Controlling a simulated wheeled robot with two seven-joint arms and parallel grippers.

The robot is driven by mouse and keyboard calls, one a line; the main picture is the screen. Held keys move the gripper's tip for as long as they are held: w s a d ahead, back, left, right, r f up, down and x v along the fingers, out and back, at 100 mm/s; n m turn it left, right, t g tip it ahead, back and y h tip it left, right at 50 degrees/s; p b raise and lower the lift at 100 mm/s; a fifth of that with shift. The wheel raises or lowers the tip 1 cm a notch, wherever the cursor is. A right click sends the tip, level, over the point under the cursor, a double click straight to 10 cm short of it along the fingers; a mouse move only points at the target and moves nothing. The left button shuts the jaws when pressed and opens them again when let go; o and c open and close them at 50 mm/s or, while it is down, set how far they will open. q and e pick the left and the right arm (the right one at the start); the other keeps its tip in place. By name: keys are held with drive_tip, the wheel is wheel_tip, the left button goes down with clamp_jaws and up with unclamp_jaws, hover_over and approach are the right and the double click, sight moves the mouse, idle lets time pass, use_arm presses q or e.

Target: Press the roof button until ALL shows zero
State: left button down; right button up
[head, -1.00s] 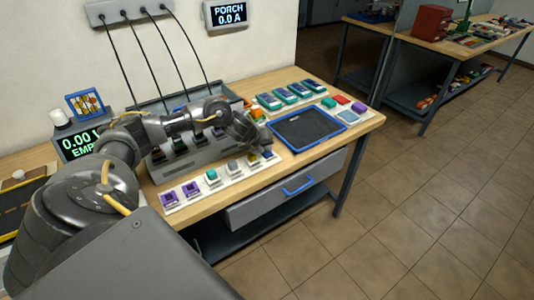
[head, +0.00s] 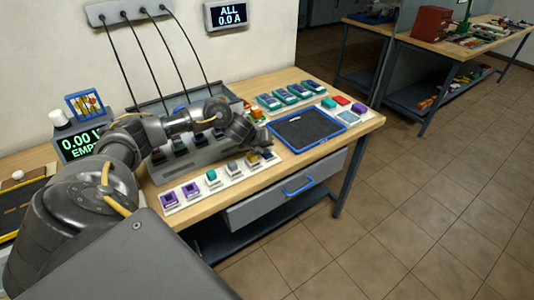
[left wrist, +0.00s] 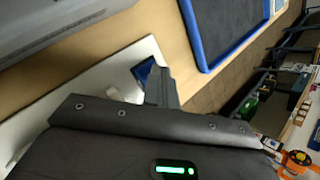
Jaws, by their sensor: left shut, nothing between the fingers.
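The wall display (head: 227,14) reads ALL 0.0 A. A white strip (head: 172,209) along the bench front carries a row of buttons: two purple ones (head: 192,189), a teal one (head: 212,175), a grey one (head: 232,167), a yellowish one (head: 253,160) and a blue one at the right end. Their labels are too small to read, so I cannot tell which is roof. My left gripper (head: 262,147) is shut and empty over the strip's right end. In the left wrist view the fingers (left wrist: 160,86) are beside the blue button (left wrist: 143,72); contact is unclear. My right gripper is not in view.
A blue-rimmed tray (head: 318,141) lies right of the gripper. A grey panel with cables stands behind the strip. Several teal devices (head: 285,95) lie at the back. A green display (head: 82,144) reads 0.00 and EMPTY, partly hidden by my arm.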

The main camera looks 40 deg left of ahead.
sight(266, 155)
use_arm(q)
drive_tip(key=shift+r+p, duration=0.4)
drive_tip(key=shift+r, duration=0.25)
wheel_tip(266, 155, up, 5)
drive_tip(key=p, duration=0.4)
drive_tip(key=shift+d+f, duration=0.1)
idle(0.7)
